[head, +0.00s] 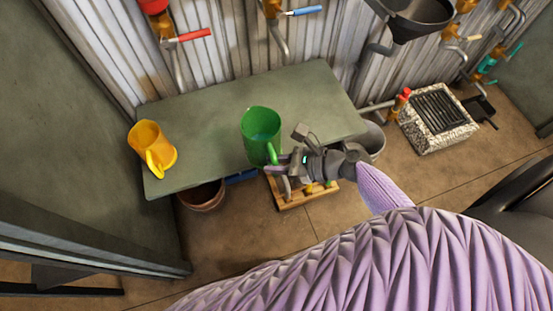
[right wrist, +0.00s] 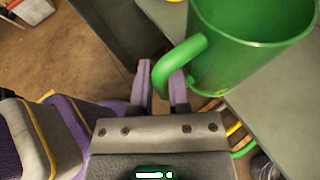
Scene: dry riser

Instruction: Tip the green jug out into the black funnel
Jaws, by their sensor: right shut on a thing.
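The green jug (head: 260,128) is at the front edge of the green table, with its open mouth facing up and its handle towards me. My right gripper (head: 274,168) is shut on the handle. In the right wrist view the fingers (right wrist: 163,80) are at the handle of the jug (right wrist: 235,55). I cannot tell whether the jug's base touches the table. The black funnel (head: 413,14) is at the top right by the corrugated wall, apart from the jug and partly cut off by the frame. My left gripper is not in view.
Taps with red and blue handles line the wall. A grated stone drain (head: 440,118), a metal bucket (head: 376,140), a terracotta pot (head: 203,196) and a wooden crate (head: 298,200) are on the floor.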

